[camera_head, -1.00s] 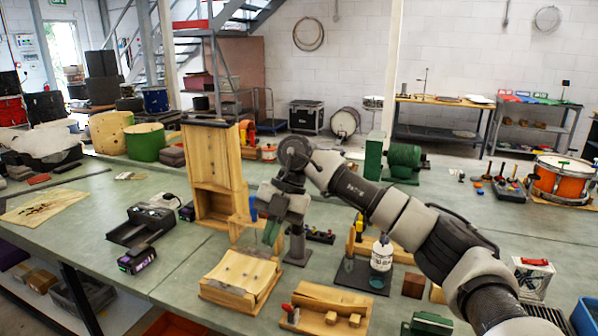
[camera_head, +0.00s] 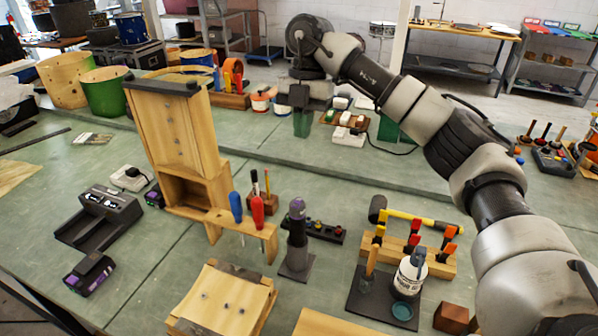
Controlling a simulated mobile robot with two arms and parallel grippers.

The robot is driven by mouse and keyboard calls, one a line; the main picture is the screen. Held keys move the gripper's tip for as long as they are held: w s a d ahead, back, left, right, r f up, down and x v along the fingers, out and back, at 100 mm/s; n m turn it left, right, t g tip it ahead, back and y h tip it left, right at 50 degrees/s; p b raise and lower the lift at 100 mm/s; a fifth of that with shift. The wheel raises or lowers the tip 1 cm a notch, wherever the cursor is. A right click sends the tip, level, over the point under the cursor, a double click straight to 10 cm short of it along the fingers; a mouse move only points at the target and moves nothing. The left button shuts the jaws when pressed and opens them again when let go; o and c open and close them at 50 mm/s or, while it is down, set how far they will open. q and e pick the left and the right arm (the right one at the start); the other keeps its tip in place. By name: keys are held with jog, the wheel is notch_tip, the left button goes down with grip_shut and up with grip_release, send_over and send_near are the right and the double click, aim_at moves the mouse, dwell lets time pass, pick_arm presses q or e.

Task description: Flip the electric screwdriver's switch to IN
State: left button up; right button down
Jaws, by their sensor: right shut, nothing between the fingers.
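The electric screwdriver (camera_head: 297,225) appears to be the dark grey tool with a purple-grey top, standing upright in a small dark stand (camera_head: 296,266) in the middle of the near bench. Its switch is too small to make out, so I cannot tell its setting. My right gripper (camera_head: 303,127) has green fingers pointing down. It is shut and empty, well above the screwdriver in the picture and apart from it, near the far bench. My left gripper is not in view.
A wooden rack (camera_head: 268,233) with red and blue screwdrivers stands just left of the tool, beside a tall wooden cabinet (camera_head: 180,135). A black strip with knobs (camera_head: 322,230) lies right behind. Clamps (camera_head: 412,243), a hammer (camera_head: 400,216) and a white jar (camera_head: 410,272) stand to the right.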

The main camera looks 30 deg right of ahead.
jog(key=p, duration=0.4)
send_near(300, 199)
jog(key=x, duration=0.6)
jog(key=shift+a+r, duration=0.1)
jog(key=shift+a, duration=0.2)
jog(key=shift+d+f, duration=0.1)
jog(key=shift+f, duration=0.6)
